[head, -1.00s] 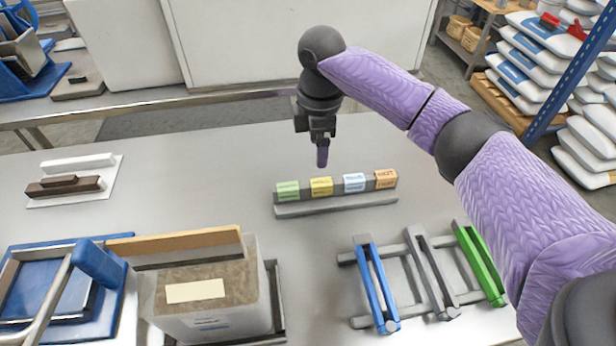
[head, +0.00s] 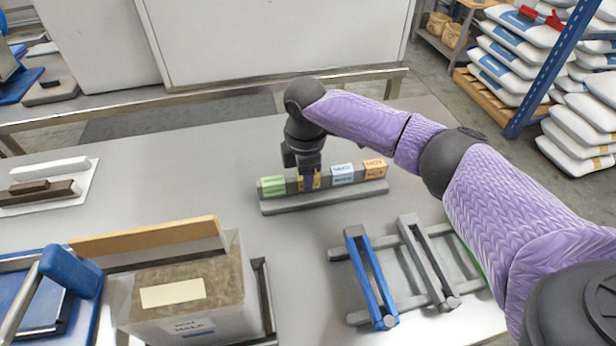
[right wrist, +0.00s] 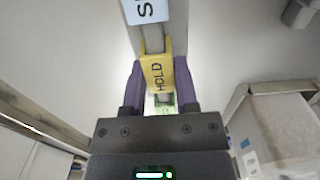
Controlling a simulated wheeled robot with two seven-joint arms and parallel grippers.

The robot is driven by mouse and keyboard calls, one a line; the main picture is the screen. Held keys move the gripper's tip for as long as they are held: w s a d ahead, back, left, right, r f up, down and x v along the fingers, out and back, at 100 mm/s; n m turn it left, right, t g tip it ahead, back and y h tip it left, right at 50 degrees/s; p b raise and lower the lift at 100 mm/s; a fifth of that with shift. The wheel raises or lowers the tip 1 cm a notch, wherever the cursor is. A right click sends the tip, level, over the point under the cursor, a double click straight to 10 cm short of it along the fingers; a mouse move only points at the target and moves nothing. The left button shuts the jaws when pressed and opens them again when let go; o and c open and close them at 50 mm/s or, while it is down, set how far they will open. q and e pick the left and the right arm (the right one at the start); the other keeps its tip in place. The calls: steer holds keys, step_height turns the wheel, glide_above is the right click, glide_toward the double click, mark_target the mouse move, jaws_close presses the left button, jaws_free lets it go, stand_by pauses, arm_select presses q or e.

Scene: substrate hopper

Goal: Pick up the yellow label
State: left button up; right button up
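The yellow label (head: 301,183), which reads HOLD in the right wrist view (right wrist: 158,76), sits on a grey rack (head: 325,201) between a green label (head: 273,186) and a light blue label (head: 343,173). An orange label (head: 375,169) is at the right end. My right gripper (head: 309,180) points down over the yellow label and partly hides it. In the right wrist view its purple fingers (right wrist: 160,80) stand one on each side of the label, apart; firm contact does not show. My left gripper is not in view.
A rack with blue (head: 370,278) and grey (head: 428,262) handles stands at the front right. A clear box of brown substrate (head: 185,300) stands at the front left. The table between them and the label rack is clear.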

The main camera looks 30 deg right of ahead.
jaws_close()
